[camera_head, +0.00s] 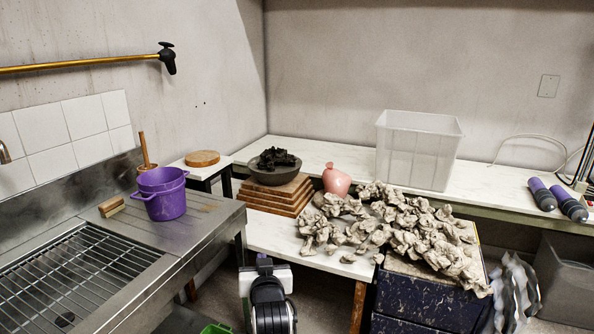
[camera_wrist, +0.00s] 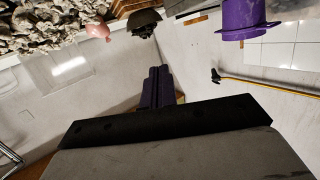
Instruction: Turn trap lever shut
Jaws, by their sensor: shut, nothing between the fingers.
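The trap lever (camera_head: 167,58) is a black handle with a knob at the right end of a brass pipe (camera_head: 80,64) on the left wall. In the wrist view, the lever (camera_wrist: 216,75) and pipe show small at the right, apart from my gripper. My gripper (camera_wrist: 157,72) has its dark purple fingers together, with nothing between them. In the head view, part of my arm shows at the bottom centre, well below and right of the lever. Which lever angle counts as shut cannot be told.
Below the pipe stand a steel sink with a drain grate (camera_head: 70,285) and a purple bucket (camera_head: 162,194). Crumpled clay (camera_head: 400,225), a pink vase (camera_head: 336,180), a dark bowl (camera_head: 273,172) and a clear bin (camera_head: 417,150) occupy the benches. The wall around the lever is clear.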

